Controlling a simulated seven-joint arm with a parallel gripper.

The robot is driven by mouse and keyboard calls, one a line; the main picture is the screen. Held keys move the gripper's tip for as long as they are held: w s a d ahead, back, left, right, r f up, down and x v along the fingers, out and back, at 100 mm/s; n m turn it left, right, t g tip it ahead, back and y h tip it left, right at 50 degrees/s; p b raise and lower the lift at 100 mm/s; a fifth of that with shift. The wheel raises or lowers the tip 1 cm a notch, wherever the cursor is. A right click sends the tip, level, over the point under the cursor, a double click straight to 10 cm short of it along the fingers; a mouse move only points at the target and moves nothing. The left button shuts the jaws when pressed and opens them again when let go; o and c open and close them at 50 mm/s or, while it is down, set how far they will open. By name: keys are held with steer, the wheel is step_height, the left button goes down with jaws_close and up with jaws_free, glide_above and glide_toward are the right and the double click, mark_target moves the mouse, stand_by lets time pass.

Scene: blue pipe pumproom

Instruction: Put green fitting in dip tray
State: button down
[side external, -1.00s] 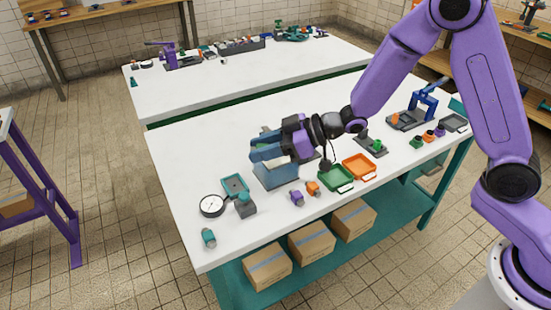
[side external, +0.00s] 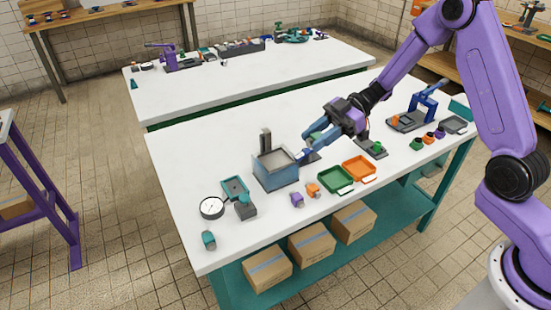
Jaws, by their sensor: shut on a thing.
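My gripper (side external: 308,143), with blue fingers, is just right of and behind the blue-grey open box (side external: 277,178). It is shut on a small green piece (side external: 314,137), which looks like the green fitting and is partly hidden by the fingers. A dark base or stand lies below the fingers; I cannot tell whether the piece touches it. Nothing marks which container is the dip tray.
A grey post (side external: 265,141) rises behind the box. A purple fitting (side external: 297,200) and an orange fitting (side external: 313,190) lie in front. A gauge (side external: 211,207) is at left. Another green piece (side external: 378,147) sits on a dark stand. The table's left rear is clear.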

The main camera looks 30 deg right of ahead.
steer(key=w+a+f, duration=0.3)
steer(key=w+f, duration=0.1)
steer(key=w, duration=0.5)
glide_above(276, 160)
steer(key=f, duration=0.5)
steer(key=shift+s, duration=0.35)
steer(key=shift+w+a+f, duration=0.1)
steer(key=shift+w+f, duration=0.1)
steer(key=shift+f, duration=0.05)
steer(key=shift+w+f, duration=0.1)
steer(key=shift+f, duration=1.55)
steer(key=shift+f, duration=0.1)
steer(key=c, duration=1.1)
jaws_free()
steer(key=shift+f, duration=0.1)
steer(key=shift+o, duration=0.2)
